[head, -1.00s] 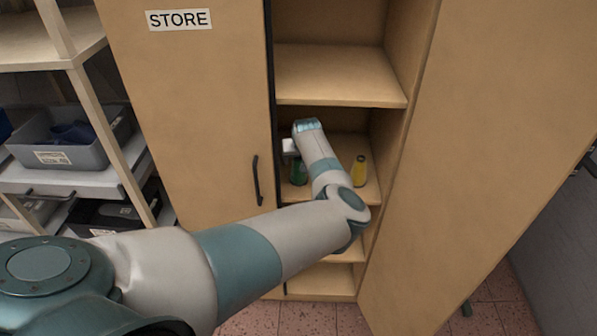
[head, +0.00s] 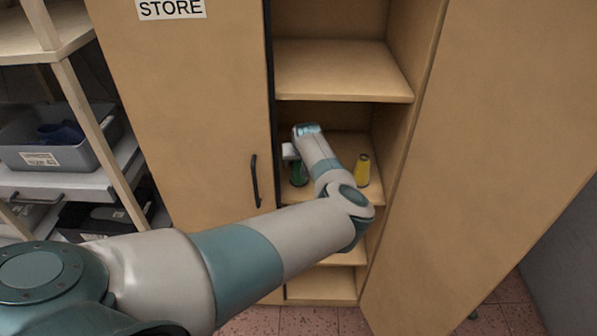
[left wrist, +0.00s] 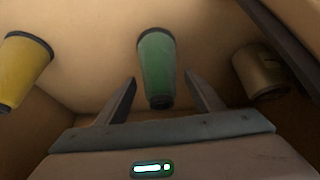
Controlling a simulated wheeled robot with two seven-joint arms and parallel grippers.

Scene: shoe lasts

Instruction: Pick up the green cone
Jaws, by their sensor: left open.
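The green cone (head: 299,174) stands on the middle shelf of the open cupboard, partly hidden by my left arm in the head view. In the left wrist view the green cone (left wrist: 157,68) lies ahead of and between the fingertips of my left gripper (left wrist: 160,88). The gripper is open, with a finger on each side of the cone's dark-rimmed narrow end. I cannot tell whether either finger touches it. In the head view the left gripper (head: 291,152) is small and partly covered by my wrist. My right gripper is not in view.
A yellow cone (head: 362,170) stands on the same shelf to the right, also in the left wrist view (left wrist: 22,68). A brownish cylinder (left wrist: 262,70) is at the other side. The shelf above (head: 340,85), the closed STORE door (head: 190,120) and the open right door (head: 480,150) bound the space.

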